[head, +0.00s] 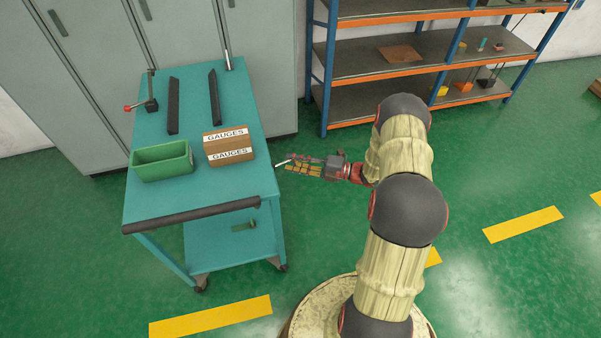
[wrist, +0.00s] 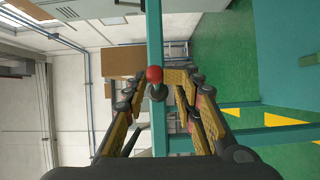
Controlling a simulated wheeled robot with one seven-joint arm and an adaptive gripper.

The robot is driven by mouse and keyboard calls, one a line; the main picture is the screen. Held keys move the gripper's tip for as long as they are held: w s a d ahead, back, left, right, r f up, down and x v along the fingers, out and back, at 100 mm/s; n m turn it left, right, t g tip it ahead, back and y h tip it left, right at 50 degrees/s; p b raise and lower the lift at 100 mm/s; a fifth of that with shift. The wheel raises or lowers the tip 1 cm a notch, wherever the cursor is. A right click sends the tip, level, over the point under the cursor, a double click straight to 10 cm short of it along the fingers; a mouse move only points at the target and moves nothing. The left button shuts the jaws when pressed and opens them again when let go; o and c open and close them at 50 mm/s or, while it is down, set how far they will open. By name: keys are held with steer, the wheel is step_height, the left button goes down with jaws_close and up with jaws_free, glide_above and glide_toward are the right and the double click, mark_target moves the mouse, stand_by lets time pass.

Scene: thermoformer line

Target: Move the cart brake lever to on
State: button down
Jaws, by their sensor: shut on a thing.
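The teal cart (head: 190,95) stands at the left in the head view. My gripper (head: 288,164) is beside its right edge, just below tabletop height. A short pale rod, which I take to be the brake lever (head: 282,163), shows between the cart edge and my fingertips. In the wrist view, a red ball knob on a grey stem, the brake lever (wrist: 154,75), lies between the two yellow-padded fingers of my gripper (wrist: 155,80). The gripper is shut on the lever. The fingers hide its knob in the head view. I cannot read an on or off mark.
On the cart are a green bin (head: 162,162), brown gauge boxes (head: 228,146), two dark bars and another red-knobbed lever (head: 151,100). Grey lockers (head: 170,30) stand behind, and an orange-edged shelf rack (head: 400,70) stands behind my arm. The floor right of the cart is clear.

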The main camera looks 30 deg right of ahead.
steer(key=shift+w+d+r, duration=0.5)
steer(key=shift+w+r, duration=0.1)
steer(key=shift+w, duration=0.25)
steer(key=shift+w+d, duration=0.1)
steer(key=shift+w, duration=0.1)
steer(key=shift+s, duration=0.1)
steer(key=shift+s+a+p, duration=0.35)
steer(key=shift+s+p, duration=0.1)
steer(key=p+v, duration=0.1)
steer(key=v, duration=0.6)
steer(key=shift+s+a+f, duration=0.2)
steer(key=shift+a+f, duration=0.05)
steer(key=shift+a, duration=0.1)
